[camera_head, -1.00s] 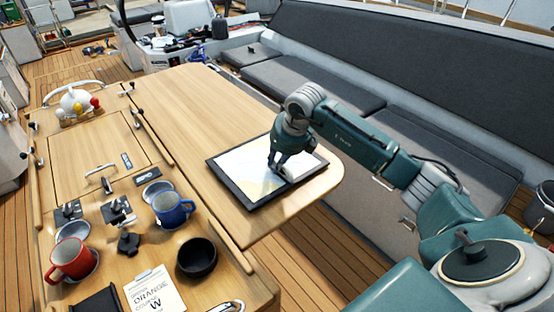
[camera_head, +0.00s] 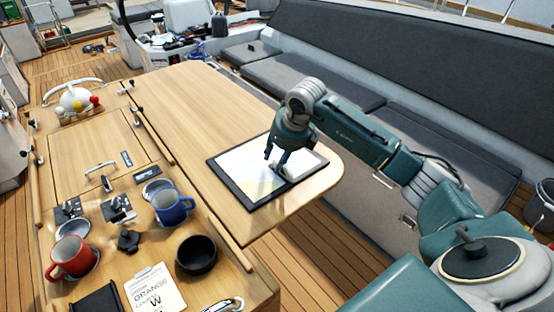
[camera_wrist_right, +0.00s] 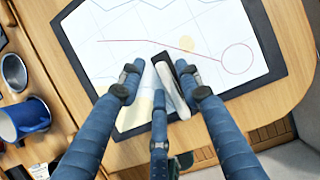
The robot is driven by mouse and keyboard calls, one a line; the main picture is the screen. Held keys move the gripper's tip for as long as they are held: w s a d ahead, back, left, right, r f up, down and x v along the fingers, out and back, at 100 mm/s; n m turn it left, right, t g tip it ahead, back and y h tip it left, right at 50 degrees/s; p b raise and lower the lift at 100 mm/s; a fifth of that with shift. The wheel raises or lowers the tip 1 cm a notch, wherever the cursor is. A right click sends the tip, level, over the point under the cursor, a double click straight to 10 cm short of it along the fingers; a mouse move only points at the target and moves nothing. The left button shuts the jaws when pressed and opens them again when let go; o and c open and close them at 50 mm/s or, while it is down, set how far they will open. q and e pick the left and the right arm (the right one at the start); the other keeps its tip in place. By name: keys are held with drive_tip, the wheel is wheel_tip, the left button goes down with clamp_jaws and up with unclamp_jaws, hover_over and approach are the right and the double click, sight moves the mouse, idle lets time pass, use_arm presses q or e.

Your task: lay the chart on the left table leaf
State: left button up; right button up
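The chart (camera_head: 245,170) is a pale sheet in a dark frame. It lies flat on the long wooden table leaf (camera_head: 190,105), near the leaf's rounded end. In the right wrist view the chart (camera_wrist_right: 150,45) shows drawn lines and a red circle. My right gripper (camera_head: 276,160) is over the chart, its fingers spread apart. In the wrist view the fingers of the right gripper (camera_wrist_right: 159,82) stand around a pale raised strip (camera_wrist_right: 170,88) with a dark side, on the chart; I see no finger closed on it. My left gripper is not in view.
Left of the leaf, the table's middle holds a blue mug (camera_head: 172,207), a red mug (camera_head: 72,258), a black bowl (camera_head: 196,255) and a printed sheet (camera_head: 155,289). A grey bench (camera_head: 300,85) runs behind. The leaf's far part is clear.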

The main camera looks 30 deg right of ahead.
drive_tip(key=b+v, duration=0.2)
drive_tip(key=v, duration=0.9)
drive_tip(key=shift+r+b, duration=0.2)
drive_tip(key=shift+b, duration=0.1)
drive_tip(key=shift+s+a, duration=0.1)
drive_tip(key=shift+s, duration=0.05)
